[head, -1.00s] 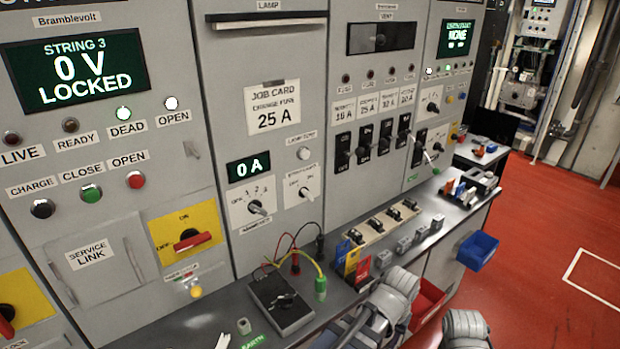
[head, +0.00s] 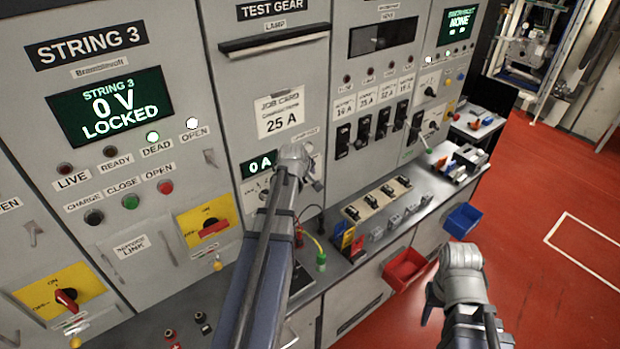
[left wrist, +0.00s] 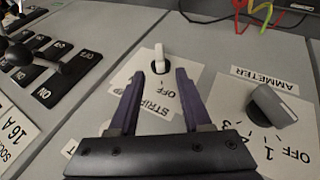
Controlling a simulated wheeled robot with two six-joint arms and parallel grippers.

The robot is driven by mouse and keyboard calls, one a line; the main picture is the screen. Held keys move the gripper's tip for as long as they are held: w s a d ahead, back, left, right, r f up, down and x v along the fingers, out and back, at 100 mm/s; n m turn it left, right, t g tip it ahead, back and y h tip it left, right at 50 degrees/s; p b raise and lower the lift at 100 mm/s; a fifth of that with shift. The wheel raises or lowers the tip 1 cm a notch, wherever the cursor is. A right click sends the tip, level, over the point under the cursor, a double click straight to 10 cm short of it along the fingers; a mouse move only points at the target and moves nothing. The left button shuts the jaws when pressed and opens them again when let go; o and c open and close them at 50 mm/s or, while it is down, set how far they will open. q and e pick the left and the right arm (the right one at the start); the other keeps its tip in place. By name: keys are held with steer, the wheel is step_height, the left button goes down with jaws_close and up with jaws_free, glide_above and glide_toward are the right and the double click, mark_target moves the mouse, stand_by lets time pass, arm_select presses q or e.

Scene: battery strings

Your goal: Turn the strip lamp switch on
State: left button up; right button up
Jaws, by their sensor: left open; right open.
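The strip lamp switch (left wrist: 159,55) shows in the left wrist view as a small pale lever on a white plate marked STRIP and OFF, seen upside down. My left gripper (left wrist: 157,76) is open, its two dark fingers on either side of the lever's line, with the lever just past the tips. I cannot tell whether they touch it. In the head view my left gripper (head: 312,172) is in front of the test gear panel and hides the switch. My right gripper (head: 430,303) is open and empty over the red floor at the lower right.
The ammeter knob (left wrist: 271,106) is close beside the switch. A row of black breakers (head: 363,133) is on the panel to the right.

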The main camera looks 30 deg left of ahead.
arm_select(q)
steer(key=b+x, duration=0.6)
steer(key=x, duration=0.2)
steer(key=shift+s, duration=0.1)
steer(key=shift+d, duration=0.1)
steer(key=c, duration=0.7)
steer(key=shift+r, duration=0.1)
jaws_close()
